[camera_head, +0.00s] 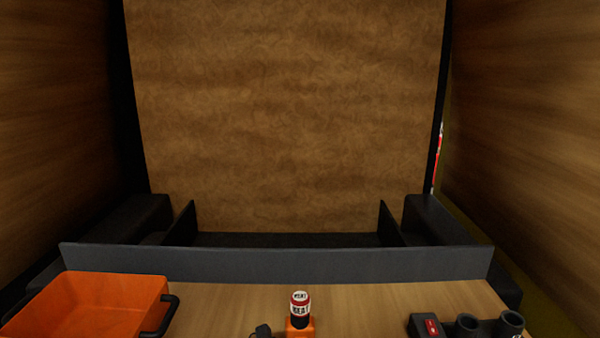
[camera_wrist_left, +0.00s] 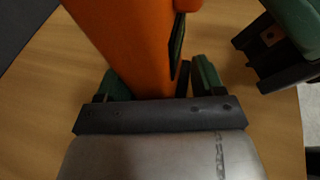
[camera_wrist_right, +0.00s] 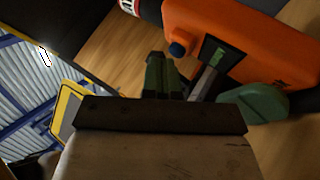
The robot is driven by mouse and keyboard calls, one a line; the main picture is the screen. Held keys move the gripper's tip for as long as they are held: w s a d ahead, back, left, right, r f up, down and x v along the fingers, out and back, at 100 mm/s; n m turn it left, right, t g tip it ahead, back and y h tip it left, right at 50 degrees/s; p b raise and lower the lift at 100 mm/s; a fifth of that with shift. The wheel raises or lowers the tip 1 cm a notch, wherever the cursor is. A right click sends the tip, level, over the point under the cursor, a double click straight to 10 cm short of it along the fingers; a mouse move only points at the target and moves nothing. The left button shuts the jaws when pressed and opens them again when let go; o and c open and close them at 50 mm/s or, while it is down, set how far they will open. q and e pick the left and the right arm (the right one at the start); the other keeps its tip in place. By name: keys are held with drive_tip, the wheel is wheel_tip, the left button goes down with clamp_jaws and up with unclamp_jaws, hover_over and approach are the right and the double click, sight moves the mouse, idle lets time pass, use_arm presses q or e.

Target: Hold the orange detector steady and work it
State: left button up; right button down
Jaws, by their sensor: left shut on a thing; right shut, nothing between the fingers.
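The orange detector (camera_head: 300,326) stands at the front middle of the wooden table, with a black, white and red top. My left gripper (camera_wrist_left: 152,82) is shut on the detector's orange body (camera_wrist_left: 135,40), a green finger on each side. In the right wrist view the detector (camera_wrist_right: 235,42) lies across the upper right, showing a blue button (camera_wrist_right: 177,48) and a dark panel. My right gripper (camera_wrist_right: 162,75) is shut and empty, its tips close to the button; I cannot tell whether they touch. It also shows beside the detector in the left wrist view (camera_wrist_left: 283,45).
An orange tray (camera_head: 90,290) with a black handle stands at the left. A red-and-black box (camera_head: 427,326) and two dark cups (camera_head: 467,325) stand at the right. A low grey barrier (camera_head: 280,264) runs behind. Bare tabletop (camera_head: 375,300) lies between detector and box.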

use_arm(q)
drive_tip(key=shift+a+f, duration=0.1)
drive_tip(key=shift+f, duration=0.15)
use_arm(e)
drive_tip(key=shift+s+f, duration=0.2)
drive_tip(key=shift+f, duration=0.25)
use_arm(q)
drive_tip(key=o, duration=1)
drive_tip(key=shift+w, duration=0.25)
drive_tip(key=shift+c, duration=0.2)
use_arm(e)
drive_tip(key=s, duration=0.5)
drive_tip(key=shift+s+d+r, duration=0.1)
drive_tip(key=shift+s+r, duration=0.05)
drive_tip(key=shift+r, duration=0.1)
use_arm(q)
drive_tip(key=shift+r, duration=0.1)
